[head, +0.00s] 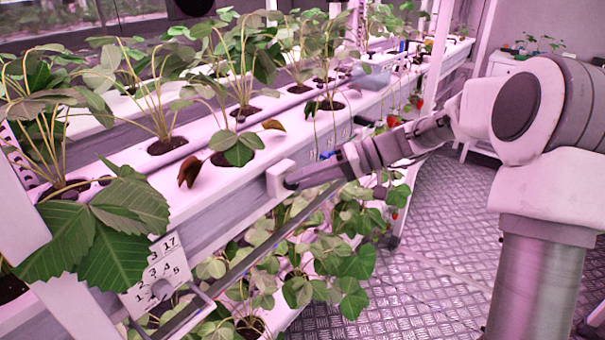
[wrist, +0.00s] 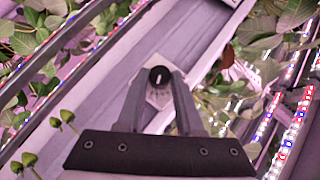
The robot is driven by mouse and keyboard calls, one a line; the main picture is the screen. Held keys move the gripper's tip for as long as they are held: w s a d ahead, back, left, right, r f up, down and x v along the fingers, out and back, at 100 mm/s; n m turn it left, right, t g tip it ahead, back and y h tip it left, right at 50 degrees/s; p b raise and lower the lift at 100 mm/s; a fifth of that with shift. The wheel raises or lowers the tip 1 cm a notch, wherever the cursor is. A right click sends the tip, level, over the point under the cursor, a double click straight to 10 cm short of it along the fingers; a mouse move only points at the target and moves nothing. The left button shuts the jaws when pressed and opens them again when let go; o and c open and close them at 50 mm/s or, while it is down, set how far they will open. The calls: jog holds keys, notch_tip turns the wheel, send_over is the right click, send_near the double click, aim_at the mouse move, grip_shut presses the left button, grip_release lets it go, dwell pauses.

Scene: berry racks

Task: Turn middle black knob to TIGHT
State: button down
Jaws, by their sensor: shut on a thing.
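The black knob (wrist: 159,72) is round, with a short white mark that points roughly up in the wrist view. It sits on a small pale plate (wrist: 158,98) whose markings are too small to read. My gripper (wrist: 158,80) is shut on the knob, with one finger on each side of it. In the head view my gripper (head: 292,182) reaches the front side of the white growing rack, at a white block (head: 279,178). The knob itself is hidden in that view.
The white rack (head: 215,208) carries leafy strawberry plants above, and more plants (head: 335,270) grow below my gripper. A numbered card (head: 158,275) hangs at the lower left. Red and blue light strips (wrist: 292,135) run along the right of the wrist view. The patterned metal floor (head: 430,250) is clear.

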jog(key=shift+w+d+f+m+g+y+p, duration=0.15)
jog(key=shift+m+g+y+p, duration=0.15)
jog(key=shift+m+y+p, duration=0.4)
jog(key=shift+s+a+f+m+g+y+p, duration=0.15)
jog(key=shift+m+g+y+p, duration=0.2)
jog(key=shift+m+y, duration=0.6)
jog(key=shift+w+d+f+m+g+y+p, duration=0.15)
jog(key=shift+m+g+y+p, duration=0.1)
jog(key=shift+m+y+p, duration=0.55)
jog(key=shift+y, duration=0.35)
jog(key=c, duration=0.6)
grip_release()
jog(key=shift+o, duration=0.2)
jog(key=shift+f, duration=0.1)
jog(key=w+d+f+p, duration=0.1)
jog(key=w+d, duration=0.1)
jog(key=d, duration=1.5)
jog(key=shift+f, duration=0.15)
